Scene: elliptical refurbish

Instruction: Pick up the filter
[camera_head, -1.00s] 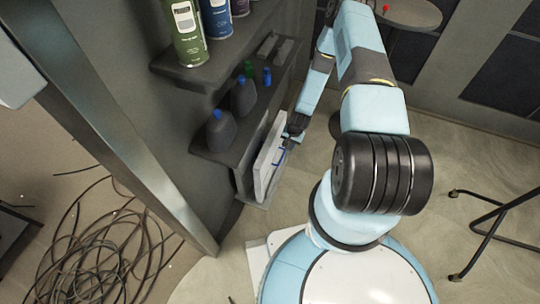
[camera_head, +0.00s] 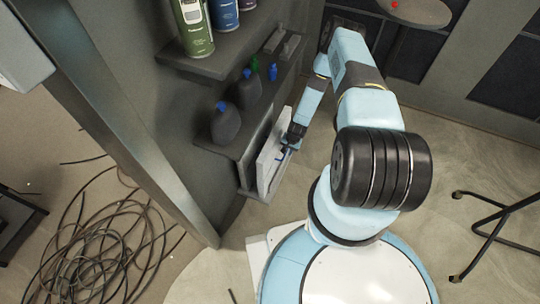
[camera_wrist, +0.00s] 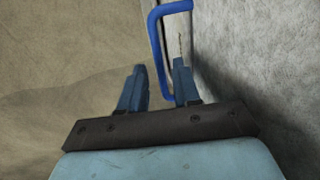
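The filter is a pale, flat panel (camera_head: 266,166) standing on edge on the lowest shelf, with a blue handle (camera_head: 281,156) on its front. In the wrist view the filter's pale side (camera_wrist: 225,45) fills the upper right, and the blue handle (camera_wrist: 156,45) shows as a bent bar. My gripper (camera_head: 289,146) is at the handle in the head view. In the wrist view my gripper (camera_wrist: 158,74) is open, one finger on each side of the handle's lower end. I cannot tell whether the handle is at the fingers' depth or beyond them.
A middle shelf (camera_head: 240,145) above the filter holds dark bottles (camera_head: 226,124). Spray cans (camera_head: 193,28) stand on the top shelf. Coiled cables (camera_head: 95,250) lie on the floor at left. A dark metal stand (camera_head: 490,225) is at right. The floor between it and my base is clear.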

